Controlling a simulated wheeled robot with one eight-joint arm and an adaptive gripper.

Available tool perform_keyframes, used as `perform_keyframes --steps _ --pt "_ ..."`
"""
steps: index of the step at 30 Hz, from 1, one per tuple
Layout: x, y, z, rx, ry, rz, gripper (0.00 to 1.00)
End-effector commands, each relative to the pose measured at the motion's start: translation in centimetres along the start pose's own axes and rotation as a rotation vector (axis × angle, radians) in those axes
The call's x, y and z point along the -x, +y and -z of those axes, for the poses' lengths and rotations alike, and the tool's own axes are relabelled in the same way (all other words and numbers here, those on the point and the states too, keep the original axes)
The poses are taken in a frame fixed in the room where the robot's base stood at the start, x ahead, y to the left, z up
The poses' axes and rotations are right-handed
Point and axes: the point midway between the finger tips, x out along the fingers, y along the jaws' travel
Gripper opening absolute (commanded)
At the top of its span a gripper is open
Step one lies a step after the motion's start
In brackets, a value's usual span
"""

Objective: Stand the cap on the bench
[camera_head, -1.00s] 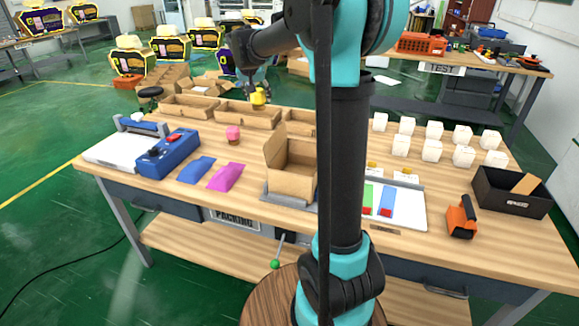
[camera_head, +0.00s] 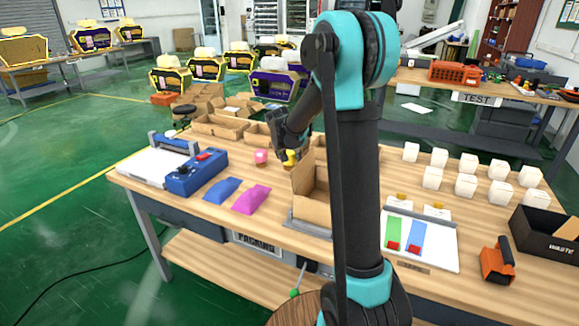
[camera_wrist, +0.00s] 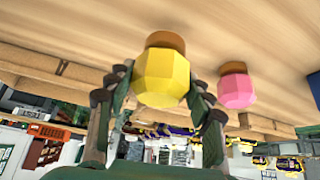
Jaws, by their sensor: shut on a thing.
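The cap is a yellow faceted piece with a brown collar (camera_wrist: 162,82). It sits between the fingertips of my gripper (camera_wrist: 164,88) in the wrist view, with its collar toward the bench (camera_wrist: 60,30). I cannot tell whether the collar touches the wood. In the head view the yellow cap (camera_head: 290,158) shows below my dark gripper (camera_head: 287,145), looking tilted, behind the open cardboard box. My arm hides part of the bench there.
A pink faceted piece (camera_head: 261,156) with a brown collar stands left of the cap. The open cardboard box (camera_head: 306,190) is close in front. Cardboard trays (camera_head: 218,127) line the back. Several white blocks (camera_head: 432,178) stand at right. Blue and magenta pouches (camera_head: 250,199) lie at left.

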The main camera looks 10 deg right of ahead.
Motion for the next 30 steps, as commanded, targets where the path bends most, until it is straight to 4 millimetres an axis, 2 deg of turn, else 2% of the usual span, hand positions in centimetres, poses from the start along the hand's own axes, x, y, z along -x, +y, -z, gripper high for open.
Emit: perform_keyframes --steps 10,20,21,26,30 --pt "-3.1 0.0 -2.0 0.0 0.0 0.0 0.22" --pt "-3.4 0.0 -2.2 0.0 0.0 0.0 0.22" --pt "-3.4 0.0 -2.2 0.0 0.0 0.0 0.53" --pt "-3.4 0.0 -2.2 0.0 0.0 0.0 0.72" --pt "-3.4 0.0 -2.2 0.0 0.0 0.0 0.72"
